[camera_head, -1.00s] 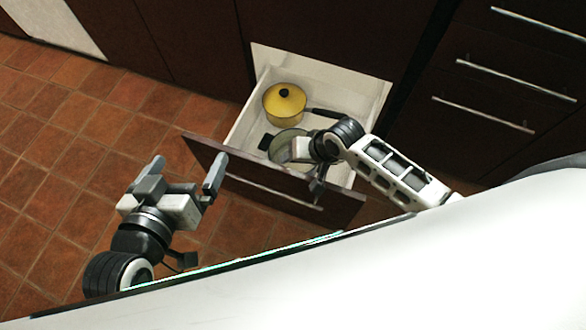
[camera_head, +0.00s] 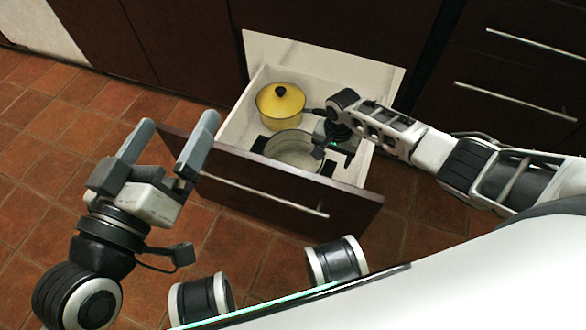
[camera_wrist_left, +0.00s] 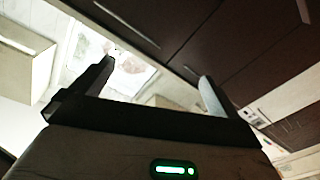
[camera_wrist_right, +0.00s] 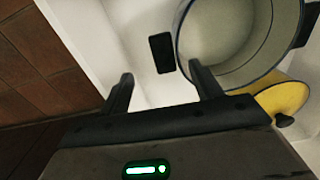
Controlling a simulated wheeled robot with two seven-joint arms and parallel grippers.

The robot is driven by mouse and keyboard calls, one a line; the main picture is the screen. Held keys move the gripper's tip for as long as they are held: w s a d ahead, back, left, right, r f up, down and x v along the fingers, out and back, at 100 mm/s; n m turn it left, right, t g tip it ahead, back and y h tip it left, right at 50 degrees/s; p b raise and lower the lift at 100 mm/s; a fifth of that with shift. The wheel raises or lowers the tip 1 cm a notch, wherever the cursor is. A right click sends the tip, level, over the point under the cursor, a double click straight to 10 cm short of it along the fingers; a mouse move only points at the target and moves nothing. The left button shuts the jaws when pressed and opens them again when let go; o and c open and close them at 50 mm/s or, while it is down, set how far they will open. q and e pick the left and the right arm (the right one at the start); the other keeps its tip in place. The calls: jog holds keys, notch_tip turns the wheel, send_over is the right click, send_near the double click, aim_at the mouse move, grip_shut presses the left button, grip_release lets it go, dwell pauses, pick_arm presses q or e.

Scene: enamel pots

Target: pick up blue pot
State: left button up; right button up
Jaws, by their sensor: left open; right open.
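A pale pot (camera_head: 293,148) with a dark blue rim and black side handles sits in the open drawer; I take it as the blue pot. In the right wrist view the pot (camera_wrist_right: 225,45) fills the top right, and one black handle (camera_wrist_right: 161,53) appears between my fingertips. My right gripper (camera_head: 322,148) is open over the pot's right side in the head view, partly hidden by its own wrist. Contact cannot be told. My left gripper (camera_head: 177,130) is open and empty, left of the drawer and apart from the pot.
A yellow lidded pot (camera_head: 281,107) with a dark handle sits behind the pale pot in the drawer. The drawer front (camera_head: 270,185) stands between my left gripper and the pots. Dark cabinets (camera_head: 515,85) flank the drawer. The tiled floor (camera_head: 60,150) at left is clear.

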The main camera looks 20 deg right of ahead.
aim_at(327, 168)
jog(key=shift+f, duration=0.65)
jog(key=shift+w+f+b, duration=0.1)
jog(key=shift+f+b, duration=0.4)
jog(key=shift+b, duration=0.2)
jog(key=f+b, duration=0.3)
jog(key=f, duration=0.1)
jog(key=shift+w+a+f+b, duration=0.1)
jog(key=shift+w+a+b, duration=0.15)
jog(key=shift+b, duration=0.15)
grip_shut()
pick_arm(q)
notch_tip(327, 168, up, 10)
jog(key=m+t+h, duration=0.3)
jog(key=m+h, duration=0.4)
jog(key=m, duration=0.3)
jog(key=shift+s+a, duration=0.15)
jog(key=shift+s, duration=0.05)
pick_arm(e)
jog(key=shift+w, duration=0.1)
